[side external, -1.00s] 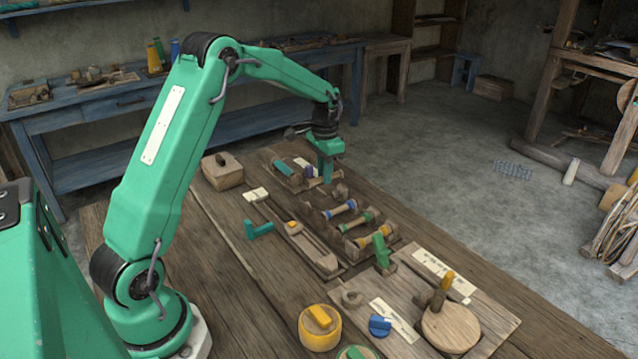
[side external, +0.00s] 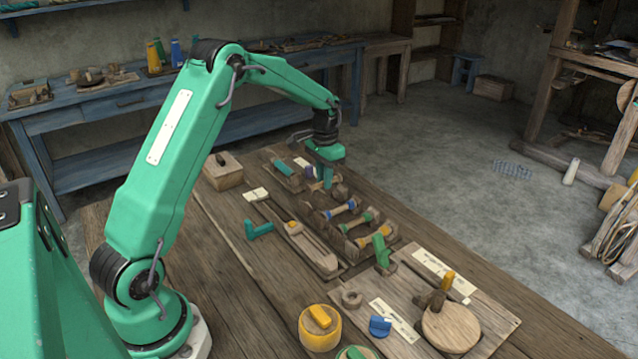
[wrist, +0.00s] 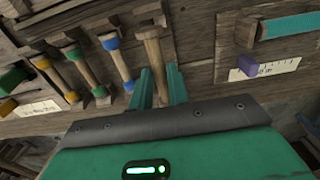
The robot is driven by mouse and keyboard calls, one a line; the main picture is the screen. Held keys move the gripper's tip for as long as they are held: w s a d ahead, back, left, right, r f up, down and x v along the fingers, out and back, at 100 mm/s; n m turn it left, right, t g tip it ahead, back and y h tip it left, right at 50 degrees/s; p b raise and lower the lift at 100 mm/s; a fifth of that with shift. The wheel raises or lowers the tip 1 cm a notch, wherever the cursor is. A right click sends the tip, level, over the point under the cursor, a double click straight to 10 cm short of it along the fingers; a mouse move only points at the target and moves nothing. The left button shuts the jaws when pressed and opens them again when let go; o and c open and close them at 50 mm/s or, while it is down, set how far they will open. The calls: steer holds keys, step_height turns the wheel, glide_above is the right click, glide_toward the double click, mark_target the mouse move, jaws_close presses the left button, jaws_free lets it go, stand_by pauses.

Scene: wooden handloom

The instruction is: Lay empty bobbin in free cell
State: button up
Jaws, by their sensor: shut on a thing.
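My gripper (side external: 326,182) is over the far end of the bobbin rack (side external: 336,231). In the wrist view, my gripper's fingers (wrist: 160,88) are shut on a plain wooden empty bobbin (wrist: 152,45) with no coloured thread. It lies roughly parallel to the row, beside the blue-banded bobbin (wrist: 116,58). A green-banded bobbin (wrist: 82,68) and a yellow-banded bobbin (wrist: 53,76) lie further along in the row. The blue (side external: 344,208), green (side external: 359,221) and yellow (side external: 372,236) bobbins also show in the side view. Whether the held bobbin touches its cell floor, I cannot tell.
A block with a teal piece (side external: 283,168) stands beyond the rack. A purple piece (wrist: 247,66) lies by a label. An upright green handle (side external: 381,249) stands at the near end. A wooden shuttle (side external: 305,247) and teal hook (side external: 259,229) lie left of the rack.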

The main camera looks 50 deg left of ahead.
steer(key=shift+f, duration=1.7)
steer(key=shift+f, duration=0.7)
stand_by(0.4)
steer(key=o, duration=1.3)
steer(key=shift+r, duration=0.15)
steer(key=shift+r, duration=3.4)
